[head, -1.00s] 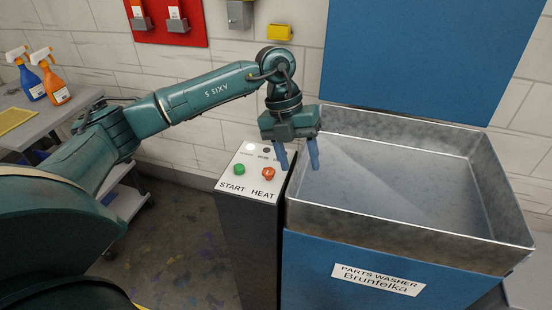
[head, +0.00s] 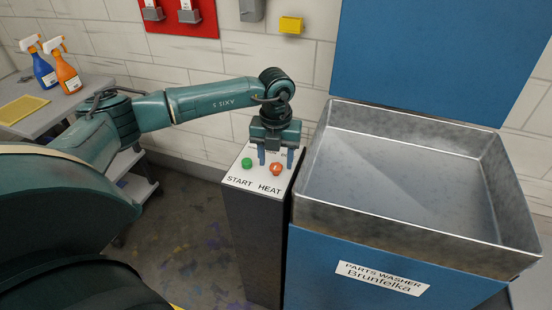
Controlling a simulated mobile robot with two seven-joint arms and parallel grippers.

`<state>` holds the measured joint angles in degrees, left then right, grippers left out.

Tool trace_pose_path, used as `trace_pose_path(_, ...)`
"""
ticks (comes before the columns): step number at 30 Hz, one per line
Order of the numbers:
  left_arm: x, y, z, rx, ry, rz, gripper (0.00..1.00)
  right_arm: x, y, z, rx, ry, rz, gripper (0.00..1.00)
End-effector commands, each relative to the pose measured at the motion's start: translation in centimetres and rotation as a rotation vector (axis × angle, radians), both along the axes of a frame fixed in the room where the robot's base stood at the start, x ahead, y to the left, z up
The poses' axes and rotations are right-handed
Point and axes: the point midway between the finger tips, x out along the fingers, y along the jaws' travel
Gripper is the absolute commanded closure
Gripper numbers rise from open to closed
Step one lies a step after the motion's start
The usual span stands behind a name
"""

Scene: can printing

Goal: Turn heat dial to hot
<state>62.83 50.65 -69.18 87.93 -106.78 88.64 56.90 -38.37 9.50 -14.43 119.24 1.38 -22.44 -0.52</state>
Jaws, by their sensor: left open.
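The heat dial (head: 276,169) is a small orange-red knob above the word HEAT on the white top of a dark control post. A green start button (head: 247,162) sits to its left. My left gripper (head: 276,157) is open, pointing down over the panel, with one finger on each side of the space just behind the dial. I cannot tell whether either finger touches the dial. The gripper hides the back part of the panel. My right gripper is not in view.
The parts washer's metal basin (head: 318,216) stands right of the post, with its blue lid (head: 430,60) raised behind. A grey table (head: 75,100) at left holds a blue spray bottle (head: 42,72), an orange spray bottle (head: 67,74) and a yellow pad (head: 20,109).

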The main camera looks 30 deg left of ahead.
Motion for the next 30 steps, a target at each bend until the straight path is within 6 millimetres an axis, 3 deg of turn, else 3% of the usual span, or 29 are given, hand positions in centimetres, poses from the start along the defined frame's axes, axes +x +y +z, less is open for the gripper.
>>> trace_pose_path(4,-0.02,-0.02,-0.97,0.000,0.000,0.000,0.49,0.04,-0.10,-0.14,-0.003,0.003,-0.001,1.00)
trace_pose_path(13,0.00,-0.03,-1.14,-0.001,0.000,-0.001,0.50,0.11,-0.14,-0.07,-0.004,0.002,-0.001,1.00)
trace_pose_path(30,0.01,-0.05,-1.09,-0.001,0.000,-0.001,0.94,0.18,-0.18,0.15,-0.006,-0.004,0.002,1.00)
